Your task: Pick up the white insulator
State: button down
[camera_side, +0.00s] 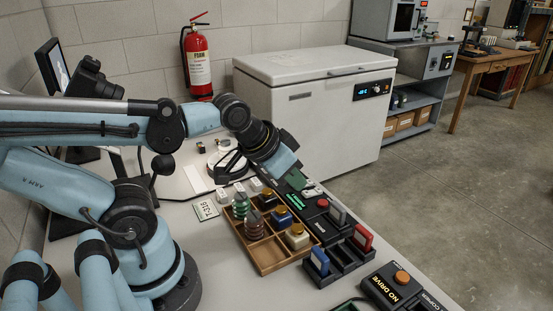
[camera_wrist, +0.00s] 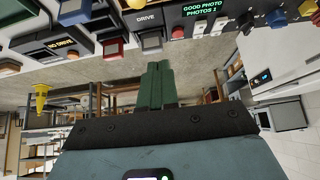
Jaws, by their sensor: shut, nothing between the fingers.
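My gripper (camera_side: 297,180) is shut and empty, in the air above the far end of the wooden compartment tray (camera_side: 268,266). In the wrist view its green fingers (camera_wrist: 158,68) are pressed together with nothing between them. The tray holds a green ribbed insulator (camera_side: 240,206), a brownish ribbed insulator (camera_side: 253,226) and several dark, blue and yellow-topped pieces. I cannot make out a clearly white ribbed insulator in either view. Small pale blocks (camera_side: 222,196) stand beside the tray's far end, too small to identify. My arm may hide part of that area.
A NO DRIVE box (camera_side: 392,287) stands near the front. A white chest freezer (camera_side: 305,115) stands behind.

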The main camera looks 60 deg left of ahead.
dwell(0.3)
jog(key=shift+c, duration=2.3)
grip_release()
notch_tip(320, 180, up, 3)
jog(key=n+g, duration=0.5)
jog(key=g, duration=0.2)
send_over(225, 141)
jog(key=shift+s+f, duration=0.1)
jog(key=shift+f, duration=5.85)
